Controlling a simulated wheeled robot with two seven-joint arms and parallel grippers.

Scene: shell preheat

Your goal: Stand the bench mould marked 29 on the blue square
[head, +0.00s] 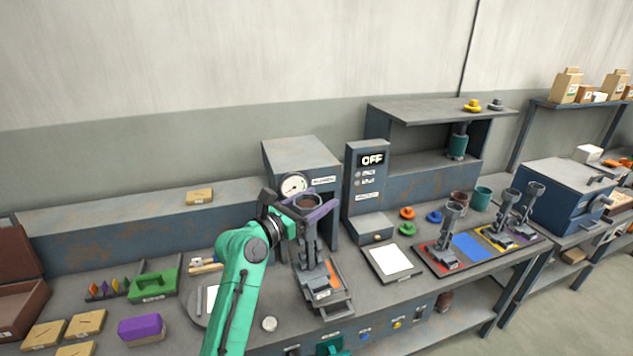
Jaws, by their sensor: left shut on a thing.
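My left gripper (308,204), on its green arm, is shut around the upper cup of a grey bench mould (311,255). The mould is upright, with an orange patch by its base, over a dark tray (338,307) in front of the gauge press. I cannot tell if its base touches the tray, and no number on it is readable. The blue square (470,247) lies bare on a dark board at the right of the bench. Similar grey moulds stand on the red (447,240), yellow (496,236) and purple squares beside it.
The gauge press (301,157) stands behind the gripper, and a control box (366,180) reading OFF is to its right. A white pad (391,261) and small coloured knobs (407,229) lie between the tray and the board. A shelf (440,111) overhangs behind.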

